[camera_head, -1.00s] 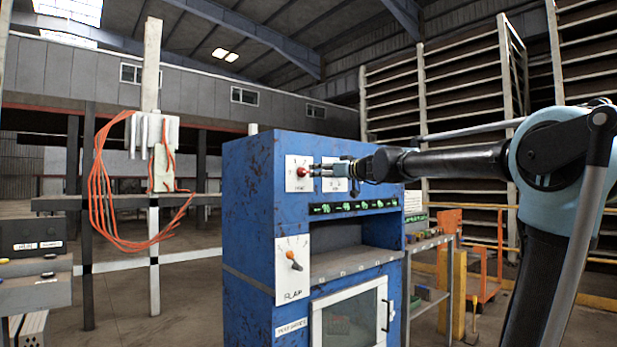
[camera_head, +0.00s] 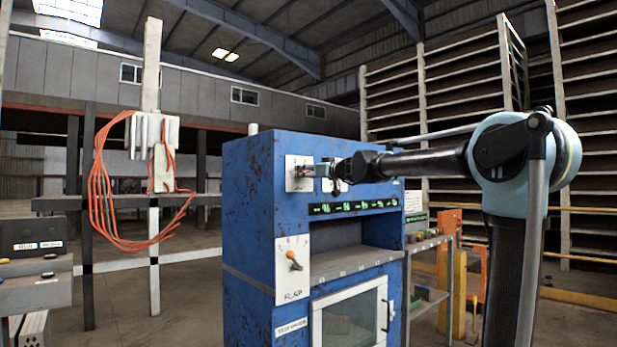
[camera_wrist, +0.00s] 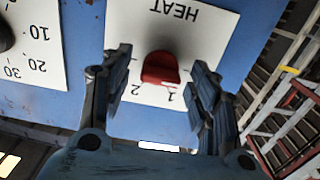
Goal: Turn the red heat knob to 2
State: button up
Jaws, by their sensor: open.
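The red heat knob (camera_wrist: 160,68) sits on a white plate (camera_wrist: 205,22) marked HEAT, upside down in the wrist view. Digits including 1 and 2 show below the knob there; its exact setting is hard to tell. My gripper (camera_wrist: 161,74) is open, with one finger on each side of the knob and visible gaps between. In the head view my gripper (camera_head: 312,171) is at the upper front of the blue machine (camera_head: 250,225) and largely covers the knob.
A second plate with a dark knob (camera_wrist: 5,36) and numbers 10 to 30 lies beside the heat plate. An orange FLAP knob (camera_head: 292,259) sits lower on the machine. A green display strip (camera_head: 352,207) runs below my gripper. A shelf stand (camera_head: 430,270) stands at right.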

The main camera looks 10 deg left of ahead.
jog(key=c, duration=1.1)
jog(key=shift+o, duration=0.2)
jog(key=shift+m, duration=0.3)
jog(key=m, duration=2.3)
jog(key=shift+d+f, duration=0.15)
jog(key=shift+m, duration=0.3)
jog(key=o, duration=1.1)
jog(key=shift+c, duration=0.2)
